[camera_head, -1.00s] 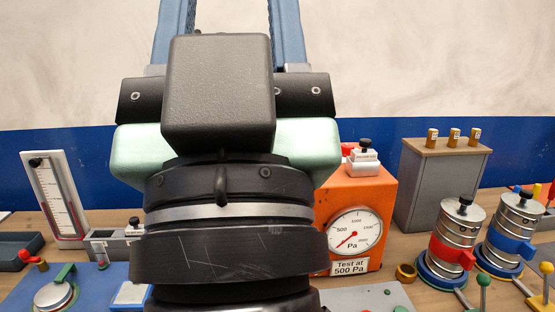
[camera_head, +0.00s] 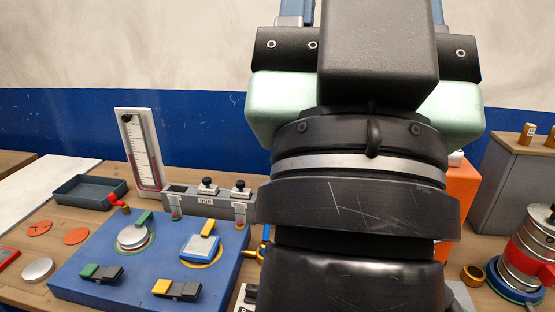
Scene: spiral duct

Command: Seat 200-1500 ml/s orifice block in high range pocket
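A grey rack (camera_head: 210,204) stands at the back of the blue panel. Two small light blocks with black knobs, the left block (camera_head: 207,190) and the right block (camera_head: 240,193), sit in or on it. Their labels are too small to read, so I cannot tell which is the 200-1500 ml/s block. The rack's left end looks like an open, empty pocket. My gripper (camera_head: 367,12) is large in front, to the right of the rack, pointing up. Its blue fingers stand wide apart; their tips are out of frame.
The blue panel (camera_head: 110,252) carries a silver disc, a light square plate and several coloured levers. A white gauge stand (camera_head: 138,148) and dark tray (camera_head: 88,192) stand behind it. The orange box (camera_head: 462,190) is mostly hidden by my arm. A red-banded cylinder (camera_head: 527,245) stands right.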

